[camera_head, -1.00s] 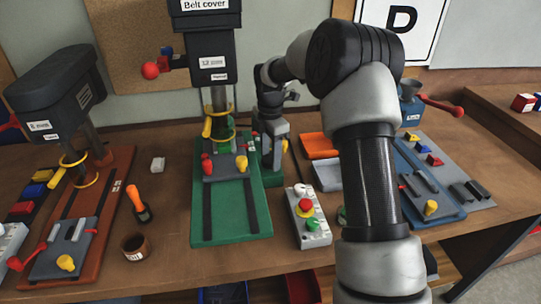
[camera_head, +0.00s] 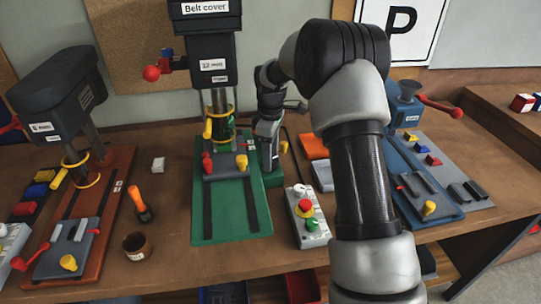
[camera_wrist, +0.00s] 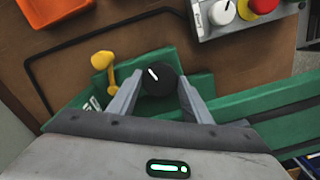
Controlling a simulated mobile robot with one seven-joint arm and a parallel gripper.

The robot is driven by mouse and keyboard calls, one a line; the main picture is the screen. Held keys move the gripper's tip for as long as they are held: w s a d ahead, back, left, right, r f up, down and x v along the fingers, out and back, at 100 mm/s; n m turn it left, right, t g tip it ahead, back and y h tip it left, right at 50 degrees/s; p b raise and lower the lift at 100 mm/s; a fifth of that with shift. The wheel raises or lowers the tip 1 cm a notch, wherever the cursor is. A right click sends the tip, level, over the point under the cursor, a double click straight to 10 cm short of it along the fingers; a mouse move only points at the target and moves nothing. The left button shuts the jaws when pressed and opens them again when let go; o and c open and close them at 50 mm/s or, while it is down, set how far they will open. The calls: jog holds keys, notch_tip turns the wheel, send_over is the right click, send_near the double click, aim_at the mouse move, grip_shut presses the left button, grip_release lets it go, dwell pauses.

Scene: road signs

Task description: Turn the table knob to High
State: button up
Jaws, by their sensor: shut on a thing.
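A black round knob (camera_wrist: 158,80) with a white pointer line sits on the green drill press in the wrist view. Its line points to the upper left of the picture. My gripper (camera_wrist: 156,90) has one finger on each side of the knob and is shut on it. A yellow lever (camera_wrist: 104,68) stands just left of the knob. A label beside the left finger is mostly covered, so its words cannot be read. In the head view my gripper (camera_head: 268,150) is at the right side of the green drill press (camera_head: 225,205), and the knob is hidden there.
A control box (camera_head: 308,217) with a white dial, a red button and a green button stands just right of the green press. An orange bin (camera_head: 313,146) lies behind it. A blue press (camera_head: 420,180) is on the right, and a brown-red one (camera_head: 92,225) on the left.

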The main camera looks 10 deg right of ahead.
jog(key=shift+m, duration=1.7)
jog(key=o, duration=1.1)
jog(key=shift+c, duration=0.2)
jog(key=shift+a, duration=0.1)
